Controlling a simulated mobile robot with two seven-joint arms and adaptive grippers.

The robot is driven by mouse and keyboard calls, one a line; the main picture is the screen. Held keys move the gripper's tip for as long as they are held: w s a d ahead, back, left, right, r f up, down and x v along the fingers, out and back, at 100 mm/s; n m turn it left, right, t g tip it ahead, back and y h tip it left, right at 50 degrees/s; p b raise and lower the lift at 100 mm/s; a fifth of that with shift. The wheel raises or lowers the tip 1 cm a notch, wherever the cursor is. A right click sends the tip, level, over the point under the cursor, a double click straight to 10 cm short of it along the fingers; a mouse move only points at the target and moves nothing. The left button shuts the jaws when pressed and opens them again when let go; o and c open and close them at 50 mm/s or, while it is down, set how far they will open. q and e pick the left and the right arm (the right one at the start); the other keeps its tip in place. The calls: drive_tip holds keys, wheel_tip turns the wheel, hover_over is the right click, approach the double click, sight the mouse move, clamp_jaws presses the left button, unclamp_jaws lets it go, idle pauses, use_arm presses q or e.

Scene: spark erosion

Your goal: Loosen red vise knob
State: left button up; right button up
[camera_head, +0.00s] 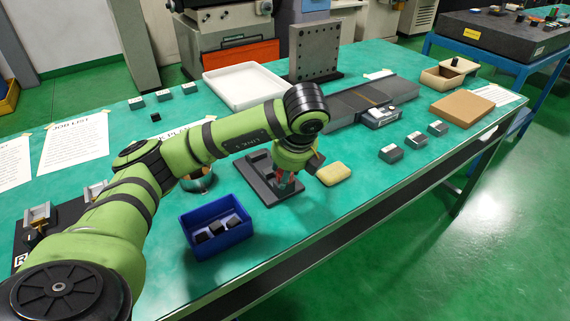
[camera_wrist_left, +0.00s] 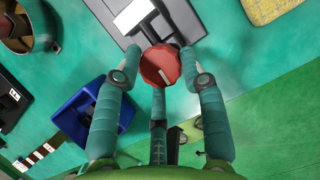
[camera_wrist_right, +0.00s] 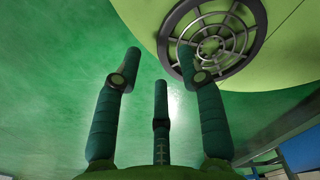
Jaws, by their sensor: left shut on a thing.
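The red vise knob (camera_wrist_left: 160,66) is round with a pale line on its face. It sits at the front of the grey vise (camera_wrist_left: 122,14) in the left wrist view. In the head view the vise's dark base (camera_head: 254,181) lies on the green table, and my wrist covers much of the knob. My left gripper (camera_wrist_left: 160,52) points down over the knob, its fingers closed on either side of it. My right gripper (camera_wrist_right: 159,60) shows only in its wrist view, with fingers spread and nothing between them.
A blue bin (camera_head: 191,234) with dark blocks stands close to the left of the vise. A yellow sponge (camera_head: 333,174) lies just right of it. A round metal container (camera_head: 199,184) stands behind the bin.

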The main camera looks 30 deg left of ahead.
use_arm(q)
drive_tip(key=shift+w+a+r+n, duration=0.1)
drive_tip(key=shift+w+r+n, duration=0.2)
drive_tip(key=shift+r, duration=0.1)
drive_tip(key=o, duration=0.8)
drive_tip(key=shift+a, duration=0.1)
drive_tip(key=shift+o, duration=1.4)
drive_tip(key=shift+f, duration=0.25)
use_arm(e)
drive_tip(key=shift+w+d+r, duration=0.15)
drive_tip(key=shift+w+r, duration=0.05)
drive_tip(key=shift+w, duration=0.35)
drive_tip(key=shift+w+d+r, duration=0.1)
drive_tip(key=shift+w+r, duration=0.1)
drive_tip(key=shift+w, duration=0.3)
use_arm(q)
drive_tip(key=shift+s, duration=0.1)
drive_tip(key=v, duration=1.2)
use_arm(e)
drive_tip(key=shift+w+a, duration=0.1)
drive_tip(key=shift+w, duration=0.05)
use_arm(q)
drive_tip(key=shift+f, duration=0.1)
